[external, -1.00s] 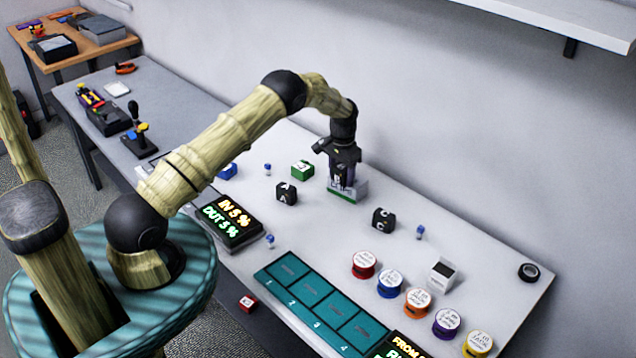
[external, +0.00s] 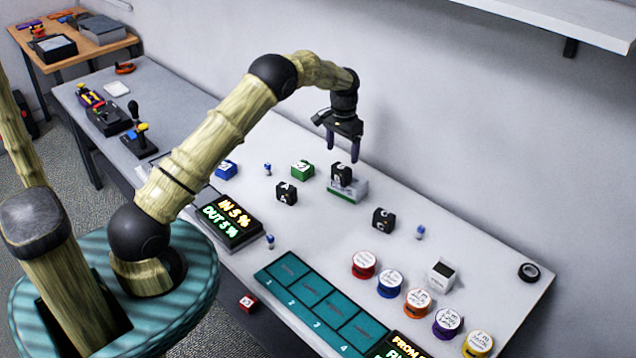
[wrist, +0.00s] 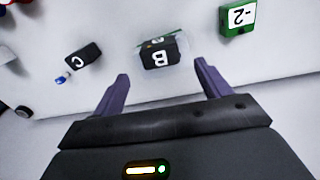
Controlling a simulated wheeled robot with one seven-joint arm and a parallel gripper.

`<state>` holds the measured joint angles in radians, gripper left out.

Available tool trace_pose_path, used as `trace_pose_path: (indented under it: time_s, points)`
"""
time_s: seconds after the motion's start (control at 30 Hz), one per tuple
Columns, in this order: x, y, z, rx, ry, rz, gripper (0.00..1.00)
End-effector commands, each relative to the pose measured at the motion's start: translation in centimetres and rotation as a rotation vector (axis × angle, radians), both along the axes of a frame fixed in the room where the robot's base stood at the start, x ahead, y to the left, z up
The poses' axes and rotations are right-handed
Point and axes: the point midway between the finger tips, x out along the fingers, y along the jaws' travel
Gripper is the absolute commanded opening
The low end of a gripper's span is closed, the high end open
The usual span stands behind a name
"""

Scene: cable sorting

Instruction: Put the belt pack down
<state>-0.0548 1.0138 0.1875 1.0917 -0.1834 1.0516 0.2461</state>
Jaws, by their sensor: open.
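The black belt pack (external: 342,173), marked B in the wrist view (wrist: 160,56), sits on a small pale stand with a green edge (external: 346,194). My gripper (external: 343,152) is open and empty just above the pack, apart from it. In the wrist view the two purple fingers (wrist: 162,78) are spread wide, with the pack beyond their tips. Two similar black packs stand on the table, one marked A (external: 287,193) and one marked C (external: 383,219).
A green block (external: 302,170) stands left of the stand. Several coloured spools (external: 390,284) and a white box (external: 441,273) are at the right. A teal numbered mat (external: 312,291) lies along the front edge.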

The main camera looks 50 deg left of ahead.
Motion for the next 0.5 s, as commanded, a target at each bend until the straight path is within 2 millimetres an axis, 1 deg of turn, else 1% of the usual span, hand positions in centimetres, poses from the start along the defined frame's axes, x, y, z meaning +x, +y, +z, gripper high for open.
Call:
trace_pose_path:
  time_s: [0.1, 0.2, 0.3, 0.5]
  points:
    - [0.1, 0.0, 1.9, 0.001, -0.004, 0.0, 0.76]
    - [0.0, 0.0, 2.9, 0.001, -0.001, 0.0, 0.76]
    - [0.0, 0.0, 3.4, 0.0, 0.0, 0.0, 0.76]
    - [0.0, 0.0, 3.4, 0.0, 0.0, 0.0, 0.76]
